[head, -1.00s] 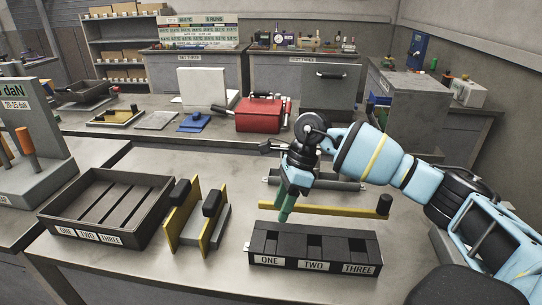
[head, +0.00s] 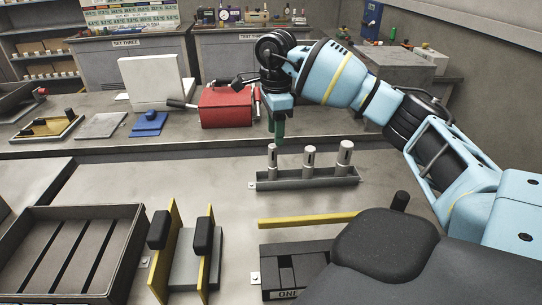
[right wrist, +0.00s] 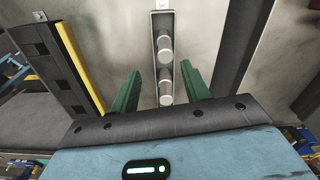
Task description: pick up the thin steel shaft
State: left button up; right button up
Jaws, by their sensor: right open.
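Three upright steel shafts stand in a narrow grey tray (head: 318,183) in the head view. The leftmost is the thin steel shaft (head: 272,158); the middle shaft (head: 309,159) and right shaft (head: 344,157) look thicker. My right gripper (head: 277,131) is open, with its green fingers pointing down at the top of the thin shaft. In the right wrist view the tray (right wrist: 154,20) runs between the green fingers of my right gripper (right wrist: 161,88). Pale shaft ends show there, and which is which is hard to tell. My left gripper is not in view.
In front lie a yellow bar (head: 305,220) and a black slotted block (head: 262,268). A yellow-sided fixture (head: 207,270) and a slotted dark tray (head: 38,212) stand at left. A red box (head: 225,107) is behind. The tabletop left of the shafts is clear.

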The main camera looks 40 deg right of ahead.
aim_at(273, 145)
jog(key=shift+w+f, duration=0.15)
jog(key=shift+f, duration=1.05)
jog(key=shift+w+f, duration=0.2)
jog(key=shift+f, duration=1)
jog(key=shift+w+f, duration=0.15)
jog(key=shift+f, duration=1.05)
grip_shut()
